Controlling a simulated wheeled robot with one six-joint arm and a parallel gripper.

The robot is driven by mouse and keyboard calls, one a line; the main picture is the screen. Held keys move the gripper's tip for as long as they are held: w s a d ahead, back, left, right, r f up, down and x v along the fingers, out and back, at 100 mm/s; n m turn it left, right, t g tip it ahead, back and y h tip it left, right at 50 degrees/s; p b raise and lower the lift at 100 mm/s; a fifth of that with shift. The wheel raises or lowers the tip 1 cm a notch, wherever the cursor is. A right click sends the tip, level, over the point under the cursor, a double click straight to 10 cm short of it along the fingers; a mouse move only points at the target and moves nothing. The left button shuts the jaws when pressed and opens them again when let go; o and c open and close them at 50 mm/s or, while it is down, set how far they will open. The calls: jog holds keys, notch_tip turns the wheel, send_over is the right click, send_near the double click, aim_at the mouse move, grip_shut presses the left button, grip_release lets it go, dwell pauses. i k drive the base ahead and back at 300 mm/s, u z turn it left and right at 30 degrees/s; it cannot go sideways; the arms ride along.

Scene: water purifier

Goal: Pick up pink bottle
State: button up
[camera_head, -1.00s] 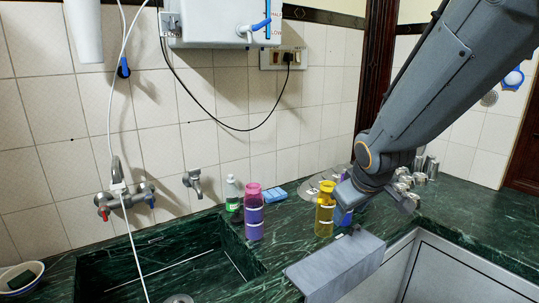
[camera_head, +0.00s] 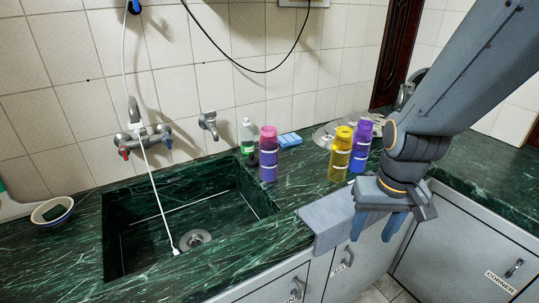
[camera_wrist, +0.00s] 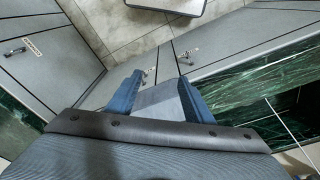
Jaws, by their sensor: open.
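The pink bottle (camera_head: 268,153), pink on top and purple below, stands upright on the green counter to the right of the sink in the head view. My gripper (camera_head: 376,228) points down in front of the counter edge, to the right of the pink bottle and nearer the camera. Its blue fingers are apart with nothing held. In the wrist view my gripper (camera_wrist: 160,98) shows both fingers spread, with a grey panel visible between them. The pink bottle is not seen in the wrist view.
A yellow bottle (camera_head: 341,154) and a purple bottle (camera_head: 361,146) stand right of the pink one. A clear green-labelled bottle (camera_head: 247,137) and blue sponge (camera_head: 290,140) are close by. A grey slab (camera_head: 325,220) juts over the counter edge. The sink (camera_head: 140,235) lies left.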

aim_at(268, 141)
jog(key=z, duration=2.15)
jog(key=i, duration=1.2)
jog(key=u, duration=3.25)
jog(key=i, duration=0.5)
jog(key=u, duration=0.05)
